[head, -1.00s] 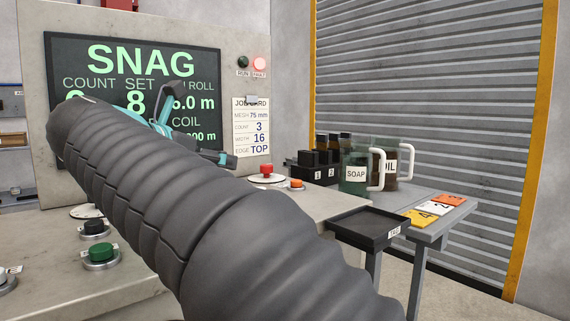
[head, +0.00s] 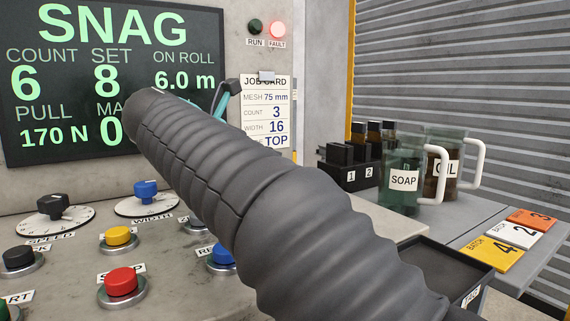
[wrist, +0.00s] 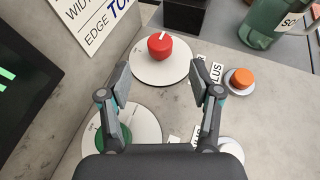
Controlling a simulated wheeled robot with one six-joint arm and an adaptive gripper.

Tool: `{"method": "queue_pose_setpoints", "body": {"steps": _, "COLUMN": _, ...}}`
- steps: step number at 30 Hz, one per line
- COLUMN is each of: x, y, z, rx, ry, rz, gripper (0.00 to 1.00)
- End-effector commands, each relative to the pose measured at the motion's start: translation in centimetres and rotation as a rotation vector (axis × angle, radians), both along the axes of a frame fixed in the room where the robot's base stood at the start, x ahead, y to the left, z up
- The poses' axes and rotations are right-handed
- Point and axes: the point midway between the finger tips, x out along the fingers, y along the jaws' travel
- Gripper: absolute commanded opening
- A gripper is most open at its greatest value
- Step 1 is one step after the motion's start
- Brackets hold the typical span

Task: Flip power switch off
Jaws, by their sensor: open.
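I cannot identify a control labelled as the power switch in these views. My gripper (wrist: 168,82) is open and empty in the wrist view, above the grey panel. Beyond its fingertips is a red knob (wrist: 160,45) with a white mark, on a white disc. An orange button (wrist: 240,78) sits right of the right finger. A green knob (wrist: 112,136) on a white disc lies below the left finger, partly covered. In the head view only a bit of my gripper (head: 228,92) shows behind my arm, which hides part of the panel.
The display (head: 110,80) reads SNAG, and the FAULT lamp (head: 277,30) is lit. A red button (head: 121,282), yellow button (head: 118,236), blue knob (head: 146,190) and black knob (head: 52,205) are on the panel. A soap jug (head: 404,170) and black tray (head: 450,262) stand at right.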

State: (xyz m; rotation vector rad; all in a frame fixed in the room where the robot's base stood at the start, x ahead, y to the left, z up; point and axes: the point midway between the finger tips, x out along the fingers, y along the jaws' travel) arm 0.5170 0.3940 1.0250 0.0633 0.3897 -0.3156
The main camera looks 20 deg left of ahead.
Motion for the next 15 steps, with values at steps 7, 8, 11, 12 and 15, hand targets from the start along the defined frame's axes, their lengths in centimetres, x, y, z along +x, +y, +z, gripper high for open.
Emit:
{"method": "queue_pose_setpoints", "body": {"steps": 7, "x": 4.1, "y": -1.3, "z": -1.9, "rx": -0.002, "ry": 0.001, "rz": 0.0, "gripper": 0.64}}
{"method": "queue_pose_setpoints", "body": {"steps": 8, "x": 4.6, "y": -1.5, "z": -2.1, "rx": -0.002, "ry": 0.001, "rz": 0.0, "gripper": 0.64}}
{"method": "queue_pose_setpoints", "body": {"steps": 11, "x": 5.9, "y": -1.9, "z": -2.7, "rx": -0.001, "ry": 0.0, "rz": 0.002, "gripper": 0.64}}
{"method": "queue_pose_setpoints", "body": {"steps": 12, "x": 6.4, "y": -2.0, "z": -2.9, "rx": -0.001, "ry": 0.0, "rz": 0.003, "gripper": 0.64}}
{"method": "queue_pose_setpoints", "body": {"steps": 15, "x": 7.2, "y": -2.2, "z": -3.3, "rx": -0.001, "ry": 0.001, "rz": 0.004, "gripper": 0.64}}
